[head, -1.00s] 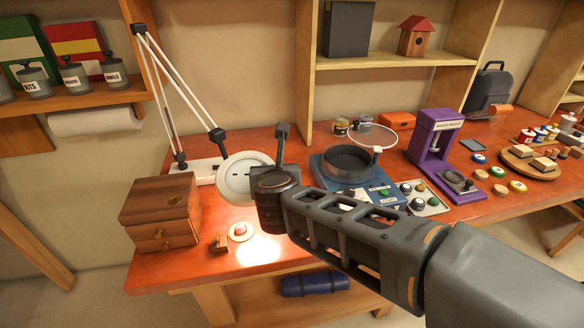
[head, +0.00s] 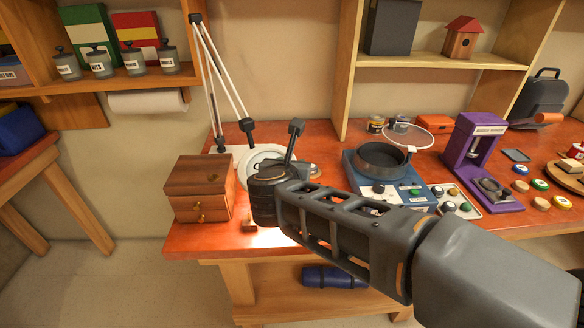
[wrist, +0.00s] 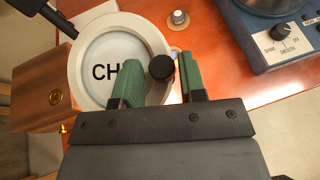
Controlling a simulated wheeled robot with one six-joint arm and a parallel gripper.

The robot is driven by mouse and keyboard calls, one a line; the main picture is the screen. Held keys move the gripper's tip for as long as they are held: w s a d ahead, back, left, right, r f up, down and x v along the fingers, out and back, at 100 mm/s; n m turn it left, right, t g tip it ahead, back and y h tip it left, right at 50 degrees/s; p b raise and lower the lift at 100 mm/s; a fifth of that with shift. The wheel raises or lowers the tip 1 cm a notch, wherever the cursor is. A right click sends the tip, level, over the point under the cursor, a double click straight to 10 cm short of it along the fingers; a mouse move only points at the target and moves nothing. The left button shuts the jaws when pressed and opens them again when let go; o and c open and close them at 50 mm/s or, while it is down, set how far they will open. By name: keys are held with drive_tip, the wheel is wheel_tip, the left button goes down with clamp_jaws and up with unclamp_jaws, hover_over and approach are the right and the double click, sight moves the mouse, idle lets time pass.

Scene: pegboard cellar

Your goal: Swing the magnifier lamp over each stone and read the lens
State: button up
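The magnifier lamp has a white ring head (head: 256,157) on a thin jointed arm, and stands at the back left of the red bench. In the wrist view its lens (wrist: 108,66) shows large black letters beginning "CH"; the rest is hidden. My gripper (wrist: 162,75) has its two green fingers apart, either side of a black knob (wrist: 161,68) at the ring's edge. A firm hold on it cannot be made out. In the head view my wrist hides the fingertips. A grey stone-like piece (wrist: 180,18) on a pale round base lies beyond the ring.
A wooden drawer box (head: 198,190) stands close left of the lamp. A blue machine (head: 390,185) and a purple press (head: 474,155) stand to the right. The floor at left is open.

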drive_tip(key=shift+o, duration=1.2)
drive_tip(key=shift+s, duration=0.15)
drive_tip(key=d+v, duration=0.1)
drive_tip(key=v, duration=1.2)
drive_tip(key=shift+s+a+r+b, duration=0.2)
drive_tip(key=shift+s+a+b, duration=0.1)
drive_tip(key=shift+a, duration=0.2)
